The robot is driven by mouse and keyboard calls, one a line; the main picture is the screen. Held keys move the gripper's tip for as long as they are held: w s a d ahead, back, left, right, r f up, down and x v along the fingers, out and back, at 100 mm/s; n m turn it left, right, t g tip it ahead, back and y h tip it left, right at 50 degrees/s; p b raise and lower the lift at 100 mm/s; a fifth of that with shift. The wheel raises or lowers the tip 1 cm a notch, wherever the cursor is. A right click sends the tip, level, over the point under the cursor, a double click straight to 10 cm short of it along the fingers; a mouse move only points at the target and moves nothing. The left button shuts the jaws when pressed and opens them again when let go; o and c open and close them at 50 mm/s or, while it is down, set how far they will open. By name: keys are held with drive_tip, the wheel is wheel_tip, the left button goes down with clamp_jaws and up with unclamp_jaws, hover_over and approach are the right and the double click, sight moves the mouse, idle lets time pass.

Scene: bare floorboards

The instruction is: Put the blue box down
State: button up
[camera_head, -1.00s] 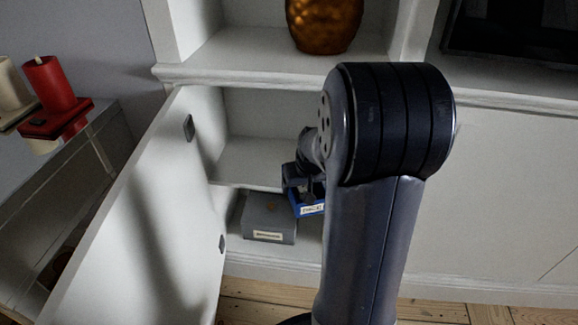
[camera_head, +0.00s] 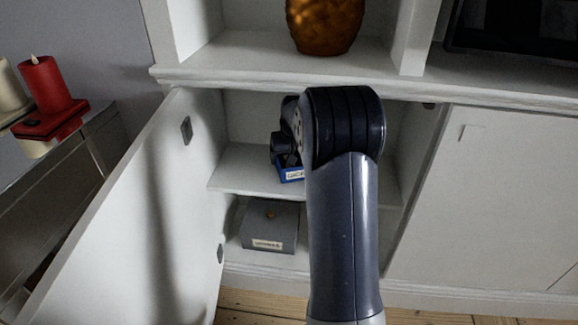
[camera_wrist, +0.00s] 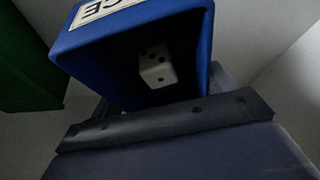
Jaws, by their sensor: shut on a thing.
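The blue box (camera_head: 291,174) has a white label on its front and is at the level of the cabinet's middle shelf (camera_head: 243,172), partly hidden by my arm. In the wrist view the blue box (camera_wrist: 205,45) is open towards the camera, with a white die (camera_wrist: 157,66) inside. My gripper (camera_head: 284,158) is shut on the blue box, inside the open cabinet. I cannot tell whether the box touches the shelf.
A grey labelled box (camera_head: 270,226) stands on the cabinet's lower level. The open white door (camera_head: 130,205) is to the left. A green object (camera_wrist: 25,65) is beside the blue box in the wrist view. A copper vase (camera_head: 324,25) stands above. The middle shelf is clear left of the box.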

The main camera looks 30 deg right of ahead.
drive_tip(key=shift+w+f+b, duration=0.1)
drive_tip(key=shift+f+b, duration=1.05)
drive_tip(key=shift+f, duration=0.6)
drive_tip(key=shift+f, duration=0.2)
drive_tip(key=o, duration=1.1)
